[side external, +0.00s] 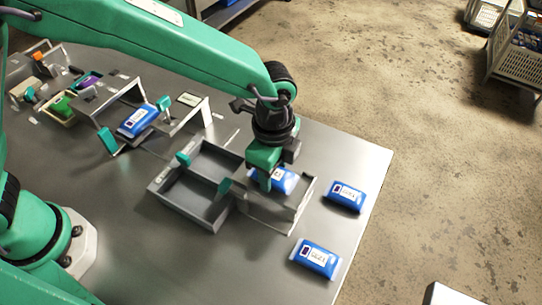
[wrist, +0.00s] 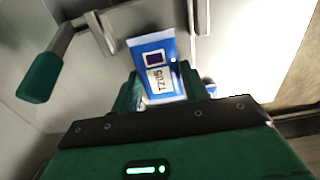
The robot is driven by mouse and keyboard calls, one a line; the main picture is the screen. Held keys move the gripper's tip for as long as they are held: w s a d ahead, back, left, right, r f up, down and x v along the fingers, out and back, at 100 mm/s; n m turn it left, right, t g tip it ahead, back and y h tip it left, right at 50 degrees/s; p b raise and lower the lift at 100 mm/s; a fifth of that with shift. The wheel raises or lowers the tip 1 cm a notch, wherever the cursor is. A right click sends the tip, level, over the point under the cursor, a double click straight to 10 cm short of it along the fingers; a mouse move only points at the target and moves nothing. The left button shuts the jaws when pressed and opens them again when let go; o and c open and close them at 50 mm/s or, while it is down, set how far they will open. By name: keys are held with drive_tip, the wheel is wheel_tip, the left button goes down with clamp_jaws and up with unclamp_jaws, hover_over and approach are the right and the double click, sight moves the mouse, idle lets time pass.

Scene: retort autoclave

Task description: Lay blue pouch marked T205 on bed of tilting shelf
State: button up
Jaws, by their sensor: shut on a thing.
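A blue pouch (side external: 284,181) with a white label is between the jaws of my gripper (side external: 271,177). In the wrist view the pouch (wrist: 152,58) shows a label that reads T205, and the fingers of my gripper (wrist: 160,92) are shut on its near end. In the side view the pouch is over a grey open-framed fixture (side external: 303,203) with a teal handle (side external: 224,187). This may be the tilting shelf; I cannot tell for sure. A teal handle (wrist: 42,78) also shows at the left in the wrist view. Whether the pouch touches the fixture is hidden.
A grey tray (side external: 180,207) with compartments adjoins the fixture on the left. Two blue pouches (side external: 344,196) (side external: 315,258) lie on the table to the right. Another blue pouch (side external: 137,120) sits on a white-sided frame further left. The front of the table (side external: 190,265) is clear.

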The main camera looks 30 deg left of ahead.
drive_tip(key=shift+f, duration=0.15)
drive_tip(key=o, duration=1)
wheel_tip(320, 180, up, 12)
drive_tip(key=shift+r, duration=0.2)
idle(0.5)
